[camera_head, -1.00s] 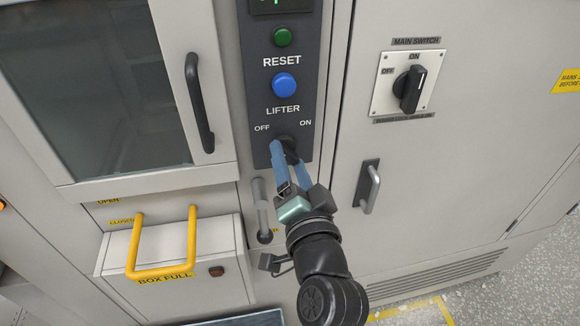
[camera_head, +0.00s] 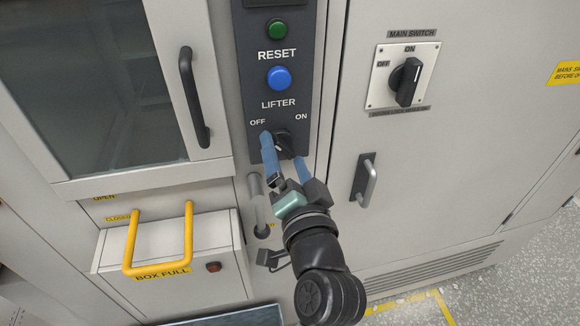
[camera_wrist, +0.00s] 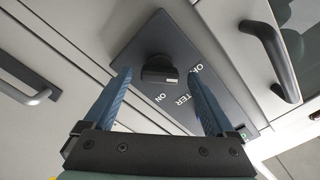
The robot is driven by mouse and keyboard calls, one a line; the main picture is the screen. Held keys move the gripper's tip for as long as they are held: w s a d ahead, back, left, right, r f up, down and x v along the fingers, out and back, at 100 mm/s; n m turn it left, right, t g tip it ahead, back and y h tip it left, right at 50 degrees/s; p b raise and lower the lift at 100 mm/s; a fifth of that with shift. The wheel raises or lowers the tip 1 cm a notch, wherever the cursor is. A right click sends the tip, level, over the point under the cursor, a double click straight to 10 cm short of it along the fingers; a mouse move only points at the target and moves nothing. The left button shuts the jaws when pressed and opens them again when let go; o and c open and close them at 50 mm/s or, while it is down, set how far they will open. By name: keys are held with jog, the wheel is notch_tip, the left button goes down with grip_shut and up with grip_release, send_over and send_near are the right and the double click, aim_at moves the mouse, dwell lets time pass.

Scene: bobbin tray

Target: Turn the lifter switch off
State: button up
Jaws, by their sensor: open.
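The lifter switch (camera_head: 284,139) is a black rotary knob on the dark control panel, below the LIFTER label and between the OFF and ON marks. In the wrist view the knob (camera_wrist: 158,70) stands out from the panel, with a short white mark on it. Which label it points to is hard to tell. My gripper (camera_head: 282,149) is open in front of the switch, with one blue finger on each side of the knob. In the wrist view my gripper (camera_wrist: 160,77) shows gaps between both fingers and the knob. The fingers partly cover the knob's surroundings in the head view.
The main switch (camera_head: 406,82) is to the right. A door handle (camera_head: 364,181), a black handle (camera_head: 194,97) and a yellow-handled box (camera_head: 200,255) are nearby.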

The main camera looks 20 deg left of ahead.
jog(key=b+v, duration=0.3)
jog(key=v, duration=0.9)
jog(key=shift+s+d, duration=0.25)
jog(key=shift+s, duration=0.05)
